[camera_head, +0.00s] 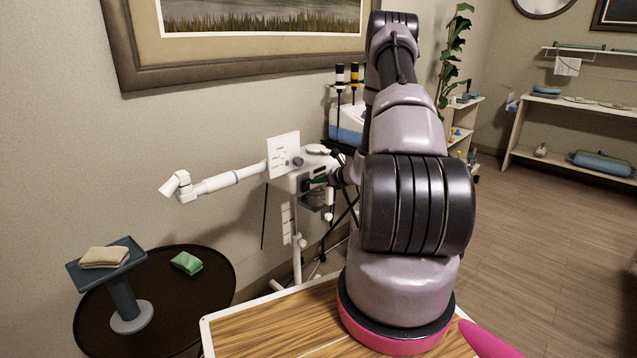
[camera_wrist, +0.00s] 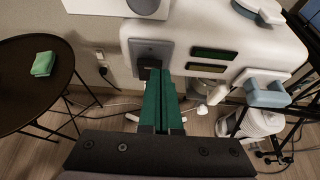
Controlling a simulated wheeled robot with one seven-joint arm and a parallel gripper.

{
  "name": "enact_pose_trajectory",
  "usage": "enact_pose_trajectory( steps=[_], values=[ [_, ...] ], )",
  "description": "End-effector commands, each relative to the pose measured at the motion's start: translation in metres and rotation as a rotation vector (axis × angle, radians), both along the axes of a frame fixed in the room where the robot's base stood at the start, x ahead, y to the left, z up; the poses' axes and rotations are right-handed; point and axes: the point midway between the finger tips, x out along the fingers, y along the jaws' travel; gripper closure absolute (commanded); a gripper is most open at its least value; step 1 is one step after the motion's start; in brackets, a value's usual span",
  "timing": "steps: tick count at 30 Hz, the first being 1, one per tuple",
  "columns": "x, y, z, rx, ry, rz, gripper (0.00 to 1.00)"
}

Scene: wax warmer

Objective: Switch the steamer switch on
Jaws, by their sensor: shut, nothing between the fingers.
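The steamer (camera_head: 316,160) is a white unit on a stand, with a long white arm reaching left. In the wrist view, its white housing (camera_wrist: 245,45) fills the upper right. A grey plate (camera_wrist: 150,48) on its face carries a dark switch (camera_wrist: 148,63). My gripper (camera_wrist: 160,72) has green fingers pressed together, empty, with the tips at the lower edge of the plate. The tips overlap part of the switch, and I cannot tell whether they touch it. In the head view, my gripper (camera_head: 322,182) is small beside the steamer's front. The switch's position is unclear.
A round dark table (camera_head: 210,275) with a green cloth (camera_head: 186,263) and a pedestal tray (camera_head: 72,268) stands at left. A wall outlet with a cord (camera_wrist: 102,70) is behind.

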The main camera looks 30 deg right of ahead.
Motion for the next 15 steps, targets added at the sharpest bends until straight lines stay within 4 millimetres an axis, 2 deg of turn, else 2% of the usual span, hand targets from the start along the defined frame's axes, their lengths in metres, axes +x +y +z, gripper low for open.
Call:
enact_pose_trajectory(
  steps=[7, 15],
  values=[
    [0.014, 0.007, 0.01, -0.055, 0.133, 0.011, 1.0],
    [0.011, 0.005, 0.007, -0.044, 0.129, 0.005, 1.0]
  ],
)
